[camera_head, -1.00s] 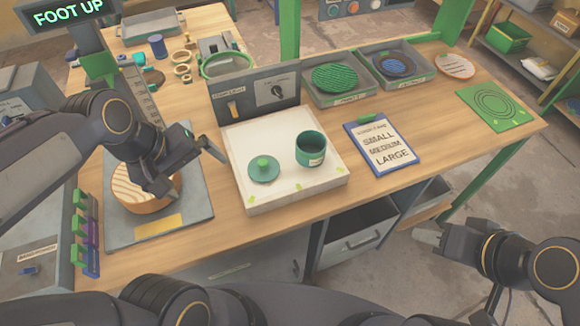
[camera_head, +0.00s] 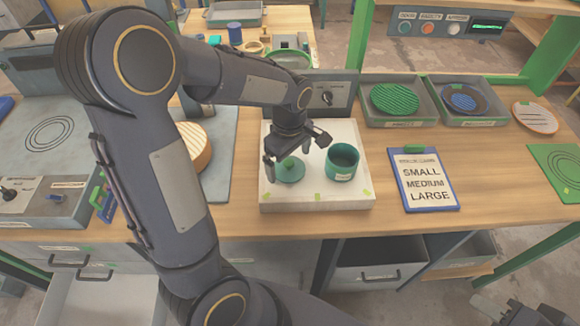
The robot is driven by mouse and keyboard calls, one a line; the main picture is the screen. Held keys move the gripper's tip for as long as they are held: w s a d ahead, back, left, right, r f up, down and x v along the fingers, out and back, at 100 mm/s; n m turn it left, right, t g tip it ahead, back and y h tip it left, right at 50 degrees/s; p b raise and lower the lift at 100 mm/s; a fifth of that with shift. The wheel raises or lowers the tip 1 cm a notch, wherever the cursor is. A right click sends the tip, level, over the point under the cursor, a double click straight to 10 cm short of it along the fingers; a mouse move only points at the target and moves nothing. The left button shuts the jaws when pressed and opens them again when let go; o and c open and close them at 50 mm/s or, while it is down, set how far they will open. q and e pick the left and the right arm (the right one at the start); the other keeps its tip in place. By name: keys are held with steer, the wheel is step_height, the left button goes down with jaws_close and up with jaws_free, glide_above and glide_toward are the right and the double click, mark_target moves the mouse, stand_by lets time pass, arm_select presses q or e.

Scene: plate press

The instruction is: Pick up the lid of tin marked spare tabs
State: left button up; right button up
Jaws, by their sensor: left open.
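My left gripper (camera_head: 296,158) is open and empty, pointing down over the lid. Its fingers lie to either side of the knob, and part of the lid is hidden. I cannot tell whether they touch it. My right gripper (camera_head: 492,308) shows only partly at the bottom right edge, away from the table.
A grey switch panel (camera_head: 335,92) stands behind the block. A blue-edged size card (camera_head: 427,180) lies to the right. Grey trays with a green disc (camera_head: 396,99) and a blue disc (camera_head: 462,101) stand behind it. My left arm hides much of the left side.

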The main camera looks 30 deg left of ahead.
arm_select(q)
steer(key=shift+f, duration=0.7)
steer(key=c, duration=1)
steer(key=shift+c, duration=0.2)
steer(key=shift+r, duration=0.1)
